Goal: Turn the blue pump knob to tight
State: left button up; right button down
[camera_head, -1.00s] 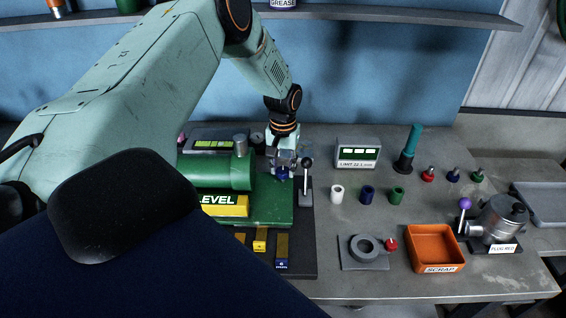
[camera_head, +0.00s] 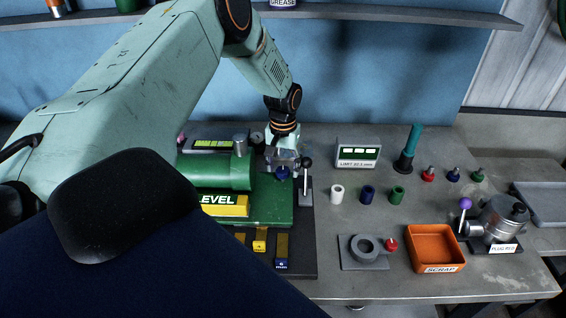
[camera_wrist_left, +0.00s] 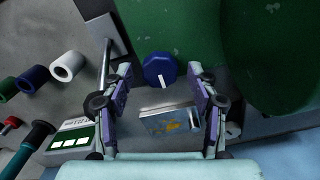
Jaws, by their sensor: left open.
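The blue pump knob (camera_head: 283,173) sits on the right end of the green pump (camera_head: 226,172). In the left wrist view the knob (camera_wrist_left: 159,70) is a blue disc with a white pointer mark, against green casing. My left gripper (camera_head: 284,160) is just above and behind the knob in the head view. In the left wrist view the left gripper's fingers (camera_wrist_left: 160,80) are spread open, one on each side of the knob, with visible gaps to it. The tight mark cannot be read. My right gripper does not show.
A lever with a black ball top (camera_head: 306,163) stands close right of the knob. White, blue and green sleeves (camera_head: 368,194), a limit display (camera_head: 358,153), an orange scrap bin (camera_head: 435,248) and a grey ring fixture (camera_head: 364,248) stand further right. Free bench lies between them.

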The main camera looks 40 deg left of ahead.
aim_at(284, 170)
pick_arm(q)
notch_tip(284, 170, up, 12)
dwell(0.6)
dwell(0.4)
jog(key=shift+d+f, duration=0.1)
jog(key=shift+d, duration=0.1)
